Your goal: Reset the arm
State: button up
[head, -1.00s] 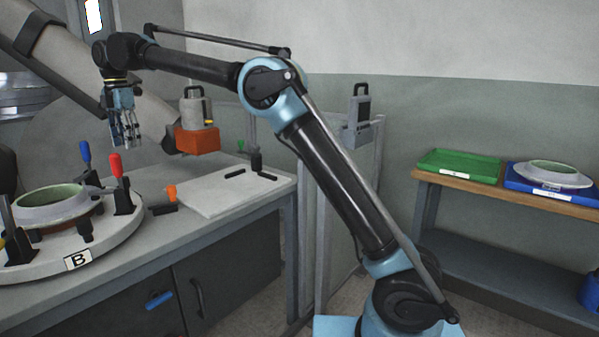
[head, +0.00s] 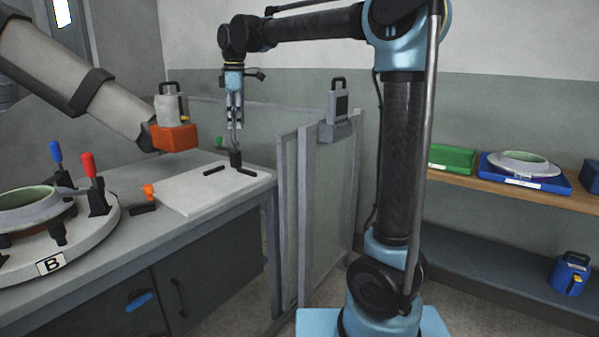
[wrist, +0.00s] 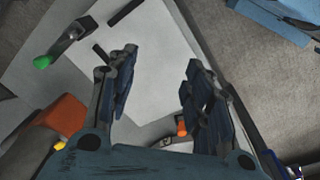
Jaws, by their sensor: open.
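My arm stands upright over the floor, its forearm reaching left above the bench. My gripper (head: 234,118) hangs pointing down above the back right of the bench, near a small black upright fixture on the white board. In the wrist view my gripper (wrist: 155,90) shows two fingers spread apart with nothing between them. The white board (wrist: 150,50) lies below them.
A fixture marked B (head: 50,266) with a ring mould (head: 35,208) and red and blue handles stands on the bench at left. An orange-based device (head: 175,137) hangs over the bench. Green (head: 452,158) and blue (head: 525,178) trays sit on the right shelf.

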jog(key=s+d+f+m, duration=0.3)
jog(key=d+f, duration=0.1)
jog(key=d, duration=0.5)
jog(key=s+d+f+m+t, duration=0.1)
jog(key=s+d+f+m, duration=0.25)
jog(key=d, duration=0.55)
jog(key=s+d+f+m, duration=0.3)
jog(key=d, duration=0.6)
jog(key=s+d+f+m, duration=0.5)
jog(key=s+f, duration=0.3)
jog(key=f, duration=0.2)
jog(key=s+d+f+m, duration=0.4)
jog(key=s+d+f, duration=0.3)
jog(key=f, duration=0.3)
jog(key=shift+s+d+f+m+t+h, duration=0.3)
jog(key=shift+s+d+f+m, duration=0.1)
jog(key=shift+s, duration=0.4)
jog(key=c, duration=0.3)
jog(key=shift+a, duration=0.15)
